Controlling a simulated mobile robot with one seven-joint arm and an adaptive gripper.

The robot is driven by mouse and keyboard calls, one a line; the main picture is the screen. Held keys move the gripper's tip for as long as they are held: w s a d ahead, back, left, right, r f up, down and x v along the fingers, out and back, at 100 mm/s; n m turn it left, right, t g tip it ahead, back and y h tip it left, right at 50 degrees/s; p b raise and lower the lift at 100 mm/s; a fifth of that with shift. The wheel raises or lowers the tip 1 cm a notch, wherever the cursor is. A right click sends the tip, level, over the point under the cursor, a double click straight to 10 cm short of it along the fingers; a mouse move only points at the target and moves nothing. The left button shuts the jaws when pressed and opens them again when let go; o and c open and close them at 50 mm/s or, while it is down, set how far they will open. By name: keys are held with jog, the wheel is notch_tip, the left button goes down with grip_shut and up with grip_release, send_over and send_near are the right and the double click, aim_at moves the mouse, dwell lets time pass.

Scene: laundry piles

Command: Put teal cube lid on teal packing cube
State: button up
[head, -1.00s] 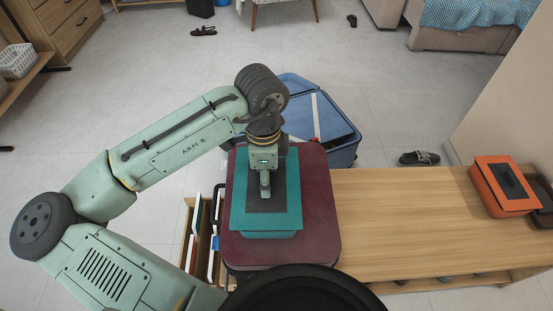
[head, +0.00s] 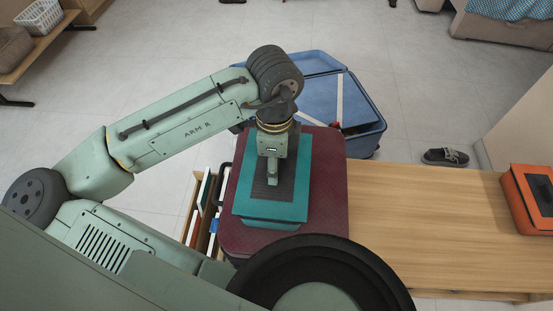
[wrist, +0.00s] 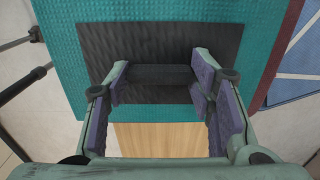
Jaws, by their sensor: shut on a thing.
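The teal cube lid (head: 299,185) is a flat teal panel with a dark grey centre and a dark handle bar (wrist: 162,75). My gripper (head: 272,180) points down over it and is shut on that bar; both fingers also show in the wrist view (wrist: 160,85). The teal packing cube (head: 262,224) is mostly hidden under the lid; only a strip of its near side shows. The lid lies roughly flat above the cube; I cannot tell whether they touch all round. Both are over a maroon suitcase (head: 332,190).
A wooden bench (head: 430,215) extends right, mostly clear, with an orange box (head: 525,200) at its right end. A blue suitcase (head: 320,80) lies behind. An upright file holder (head: 200,205) stands left of the maroon suitcase. A dark shoe (head: 446,157) is on the floor.

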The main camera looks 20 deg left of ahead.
jog(key=shift+f+b, duration=0.35)
jog(key=shift+f, duration=0.25)
jog(key=o, duration=1)
jog(key=shift+o, duration=0.2)
jog(key=shift+r, duration=0.15)
jog(key=shift+r+p, duration=0.35)
notch_tip(320, 180, up, 12)
jog(key=shift+r, duration=0.15)
